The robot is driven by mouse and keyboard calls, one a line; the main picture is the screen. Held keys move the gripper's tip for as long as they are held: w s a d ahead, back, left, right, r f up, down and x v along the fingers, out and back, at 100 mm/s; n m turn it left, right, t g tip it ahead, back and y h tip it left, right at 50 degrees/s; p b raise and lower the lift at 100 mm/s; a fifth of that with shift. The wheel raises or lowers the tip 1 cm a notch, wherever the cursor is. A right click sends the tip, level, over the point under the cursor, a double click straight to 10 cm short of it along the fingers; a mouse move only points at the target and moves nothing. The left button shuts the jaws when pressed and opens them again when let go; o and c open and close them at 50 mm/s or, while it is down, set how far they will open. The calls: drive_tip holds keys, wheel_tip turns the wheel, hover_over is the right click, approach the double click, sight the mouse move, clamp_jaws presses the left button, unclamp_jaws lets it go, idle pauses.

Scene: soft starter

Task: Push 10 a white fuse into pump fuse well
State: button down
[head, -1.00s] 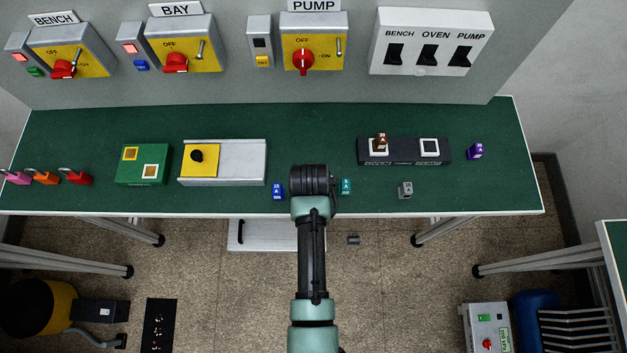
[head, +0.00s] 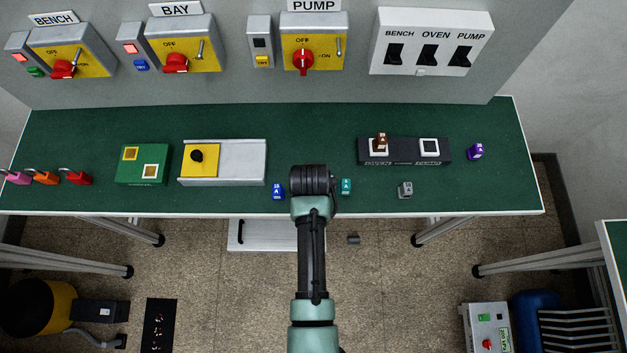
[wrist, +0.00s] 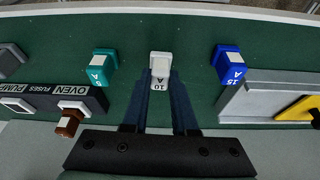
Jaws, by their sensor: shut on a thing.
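The white 10 A fuse (wrist: 160,66) is between the fingertips of my gripper (wrist: 158,83) in the wrist view, label side visible. My gripper (head: 314,180) is shut on it, low over the green bench near its front edge. The arm hides the white fuse in the head view. The pump fuse well (head: 429,146) is the right, white-rimmed socket of the black fuse block (head: 403,152). It looks empty and lies to the right of and behind my gripper. In the wrist view the well (wrist: 14,104) is at the left edge, partly seen.
A blue 15 A fuse (head: 278,191) and a teal 5 A fuse (head: 346,186) stand close on either side. A brown fuse (head: 381,142) sits in the oven well. A grey fuse (head: 405,190) and purple fuse (head: 476,152) stand at right. A sliding-lid box (head: 240,162) is left.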

wheel_tip(320, 180, up, 8)
drive_tip(key=p, duration=0.8)
drive_tip(key=shift+r, duration=0.15)
idle(0.3)
